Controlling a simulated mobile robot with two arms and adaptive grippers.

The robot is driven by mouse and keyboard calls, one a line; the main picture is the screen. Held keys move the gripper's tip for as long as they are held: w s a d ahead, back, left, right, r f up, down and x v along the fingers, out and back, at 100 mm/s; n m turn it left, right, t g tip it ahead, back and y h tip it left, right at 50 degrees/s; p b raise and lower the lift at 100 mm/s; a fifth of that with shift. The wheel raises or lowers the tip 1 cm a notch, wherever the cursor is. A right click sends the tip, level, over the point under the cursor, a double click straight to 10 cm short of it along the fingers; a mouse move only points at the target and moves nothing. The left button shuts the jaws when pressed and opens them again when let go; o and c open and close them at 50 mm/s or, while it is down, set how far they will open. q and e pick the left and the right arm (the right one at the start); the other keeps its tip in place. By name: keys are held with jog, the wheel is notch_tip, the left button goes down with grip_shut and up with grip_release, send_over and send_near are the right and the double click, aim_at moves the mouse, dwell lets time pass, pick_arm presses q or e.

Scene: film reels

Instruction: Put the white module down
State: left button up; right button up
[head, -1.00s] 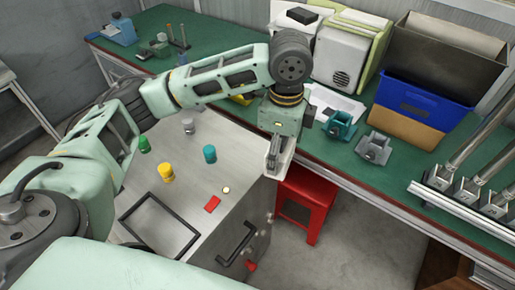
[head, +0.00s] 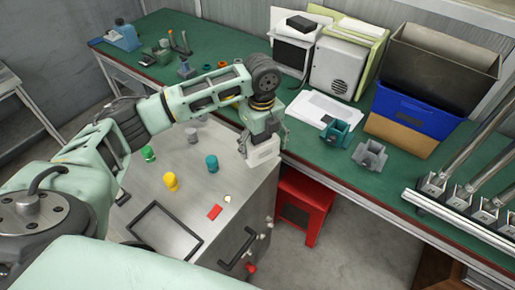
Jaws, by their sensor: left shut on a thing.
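My left gripper (head: 261,142) is shut on the white module (head: 264,154), a pale block below its fingers. The module is at the far right corner of the metal cabinet top (head: 203,192), by the green bench's front edge. I cannot tell whether it touches the top. The gripper hides its upper part. My right gripper is not in view.
Green (head: 148,153), yellow (head: 170,182), teal (head: 212,163) and grey (head: 192,135) cylinders stand on the cabinet. A black frame (head: 165,232) and a red piece (head: 215,212) lie nearer. A red stool (head: 303,203) stands right of it. Teal (head: 337,133) and grey (head: 369,156) fixtures sit on the bench.

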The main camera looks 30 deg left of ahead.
aim_at(258, 153)
pick_arm(q)
jog(key=shift+w+a+f, duration=0.3)
jog(key=shift+a+f, duration=0.15)
jog(key=shift+a, duration=0.15)
notch_tip(258, 153, down, 4)
jog(key=shift+r+p, duration=0.1)
jog(key=shift+p, duration=0.8)
jog(key=shift+f, duration=0.2)
jog(key=o, duration=1.3)
